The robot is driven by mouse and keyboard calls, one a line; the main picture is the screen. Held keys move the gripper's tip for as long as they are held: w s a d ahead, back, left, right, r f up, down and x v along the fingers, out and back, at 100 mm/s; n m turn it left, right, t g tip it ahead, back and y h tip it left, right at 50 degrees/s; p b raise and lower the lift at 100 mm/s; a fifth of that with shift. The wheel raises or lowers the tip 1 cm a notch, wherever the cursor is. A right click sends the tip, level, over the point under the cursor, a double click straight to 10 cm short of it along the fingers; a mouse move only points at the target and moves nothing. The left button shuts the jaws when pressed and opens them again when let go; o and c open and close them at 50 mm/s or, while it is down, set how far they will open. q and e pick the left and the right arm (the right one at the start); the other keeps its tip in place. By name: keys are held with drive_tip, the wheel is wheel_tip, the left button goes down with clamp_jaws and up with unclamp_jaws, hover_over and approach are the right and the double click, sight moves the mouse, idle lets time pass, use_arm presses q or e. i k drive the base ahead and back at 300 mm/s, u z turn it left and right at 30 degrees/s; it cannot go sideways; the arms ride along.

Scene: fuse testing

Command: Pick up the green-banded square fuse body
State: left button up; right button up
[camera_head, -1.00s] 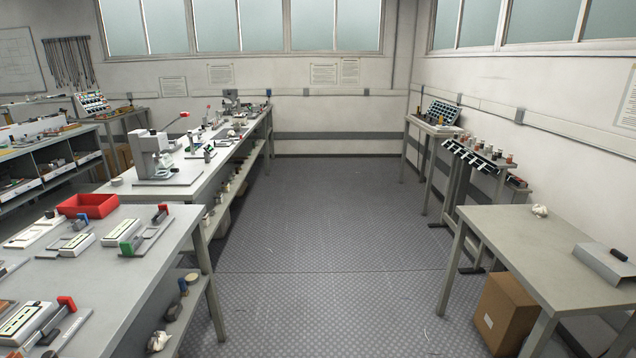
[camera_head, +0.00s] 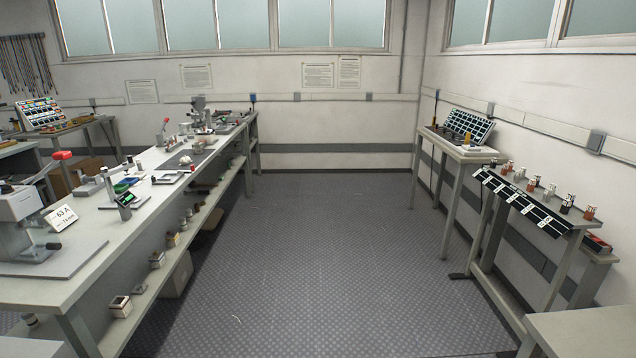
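I cannot make out a green-banded square fuse body for certain. Several small fuse bodies (camera_head: 533,183) stand upright in a row on a narrow rack (camera_head: 527,201) at the right, some brown-orange, some pale or dark; their bands are too small to read. Several small block-like pieces (camera_head: 157,260) sit on the lower shelf of the long left bench, also too small to tell. A green patch (camera_head: 122,186) shows on that bench top beside a small dark device (camera_head: 126,199). Neither of my grippers is in view.
The long bench (camera_head: 75,283) runs along the left, with a press-like device (camera_head: 22,225) and a "63 A" card (camera_head: 62,217) near. A side table (camera_head: 462,151) with a slotted board stands far right. A grey table (camera_head: 590,330) juts in at lower right. The floor (camera_head: 310,250) between is clear.

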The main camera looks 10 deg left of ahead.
sight(197, 147)
drive_tip(key=u, duration=0.4)
drive_tip(key=i, duration=2.3)
drive_tip(key=u, duration=0.8)
drive_tip(key=i, duration=0.7)
drive_tip(key=z, duration=0.05)
drive_tip(key=k, duration=0.2)
drive_tip(key=z, duration=1.1)
drive_tip(key=k, duration=1.15)
drive_tip(key=z, duration=0.8)
drive_tip(key=i, duration=1.2)
drive_tip(key=u, duration=0.25)
drive_tip(key=i, duration=2.5)
drive_tip(key=u, duration=0.35)
drive_tip(key=i, duration=2.4)
drive_tip(key=u, duration=0.75)
drive_tip(key=i, duration=1.55)
drive_tip(key=u, duration=0.85)
